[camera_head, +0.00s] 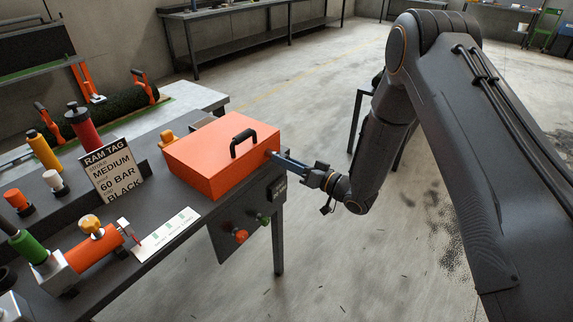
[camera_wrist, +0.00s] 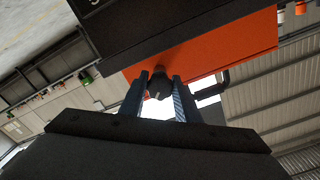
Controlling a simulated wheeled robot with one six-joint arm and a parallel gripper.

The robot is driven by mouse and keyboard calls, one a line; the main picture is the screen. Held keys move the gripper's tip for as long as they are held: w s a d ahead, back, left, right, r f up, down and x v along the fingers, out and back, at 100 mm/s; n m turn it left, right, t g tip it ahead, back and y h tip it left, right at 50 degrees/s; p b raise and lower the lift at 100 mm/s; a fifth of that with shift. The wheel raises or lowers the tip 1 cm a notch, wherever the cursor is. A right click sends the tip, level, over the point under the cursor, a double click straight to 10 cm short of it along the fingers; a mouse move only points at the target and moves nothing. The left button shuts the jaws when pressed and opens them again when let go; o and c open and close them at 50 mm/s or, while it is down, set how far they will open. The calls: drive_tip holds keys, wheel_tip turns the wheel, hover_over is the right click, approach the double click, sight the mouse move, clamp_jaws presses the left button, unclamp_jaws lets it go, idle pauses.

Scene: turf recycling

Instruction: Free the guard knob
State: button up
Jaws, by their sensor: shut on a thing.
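The orange guard (camera_head: 215,155) is a box-shaped cover with a black handle (camera_head: 242,140) on top. It sits closed at the right end of the dark bench. The black guard knob (camera_wrist: 159,84) sticks out of the guard's orange side (camera_wrist: 205,55) in the wrist view. My gripper (camera_head: 278,156) reaches the guard's right side from the right. In the wrist view its two fingers (camera_wrist: 159,92) stand on either side of the knob and are shut on it. In the head view the fingers hide most of the knob.
The bench (camera_head: 185,228) carries a RAM TAG sign (camera_head: 112,172), an orange cylinder (camera_head: 95,246), and several coloured cylinders at the left. A panel with a red knob (camera_head: 241,236) and a green knob (camera_head: 263,219) hangs at its front. The floor (camera_head: 350,250) right of it is clear.

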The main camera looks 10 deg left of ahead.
drive_tip(key=m+b, duration=0.1)
drive_tip(key=m, duration=0.5)
drive_tip(key=shift+s+a, duration=0.1)
drive_tip(key=shift+s, duration=0.05)
drive_tip(key=m+b, duration=0.1)
drive_tip(key=m, duration=0.4)
drive_tip(key=shift+m, duration=0.4)
drive_tip(key=o, duration=1)
drive_tip(key=shift+s, duration=0.1)
drive_tip(key=shift+o, duration=0.2)
drive_tip(key=shift+r, duration=0.1)
